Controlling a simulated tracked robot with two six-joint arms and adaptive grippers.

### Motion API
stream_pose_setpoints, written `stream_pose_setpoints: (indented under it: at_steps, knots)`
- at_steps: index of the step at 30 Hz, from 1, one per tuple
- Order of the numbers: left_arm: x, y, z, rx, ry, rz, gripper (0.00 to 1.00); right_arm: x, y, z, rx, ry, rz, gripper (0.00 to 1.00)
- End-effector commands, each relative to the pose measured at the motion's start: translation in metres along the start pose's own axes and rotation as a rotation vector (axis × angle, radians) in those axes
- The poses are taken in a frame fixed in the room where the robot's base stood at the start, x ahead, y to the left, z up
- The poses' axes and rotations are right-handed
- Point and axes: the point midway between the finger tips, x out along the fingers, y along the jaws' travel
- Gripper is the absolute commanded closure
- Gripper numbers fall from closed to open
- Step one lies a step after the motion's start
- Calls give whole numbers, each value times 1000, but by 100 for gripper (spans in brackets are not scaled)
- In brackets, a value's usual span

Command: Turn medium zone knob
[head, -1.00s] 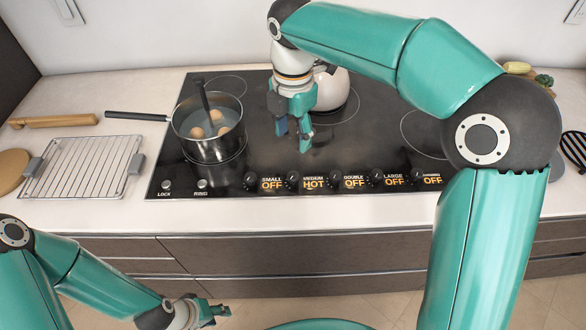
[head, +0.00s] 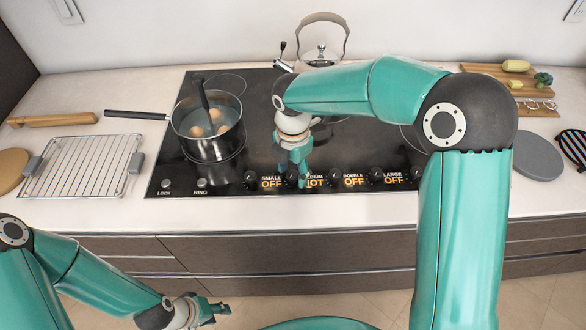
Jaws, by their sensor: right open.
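The black cooktop (head: 190,180) has a row of knobs along its front edge, with lit labels.
A pot (head: 208,147) with eggs and a dark utensil sits on the left burner. A kettle (head: 322,58) stands behind my right arm. The small knob (head: 250,180) and double knob (head: 335,180) flank the medium one. A wire rack (head: 80,168) lies at left.

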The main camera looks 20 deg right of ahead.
Motion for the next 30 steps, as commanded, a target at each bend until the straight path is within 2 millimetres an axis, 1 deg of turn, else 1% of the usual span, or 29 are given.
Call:
stream_pose_setpoints:
  at_steps: [2,9,12,23,30]
  knots:
    - [0,0,0,0,0,0,61,0,0,0,0,0,0,45]
    - [0,0,0,0,0,0,61,0,0,0,0,0,0,86]
    - [0,0,0,0,0,0,61,0,0,0,0,0,0,100]
    - [1,0,0,0,0,0,61,0,1,0,41,0,1,100]
    - [5,-2,0,0,0,0,61,0,1,0,169,0,2,100]
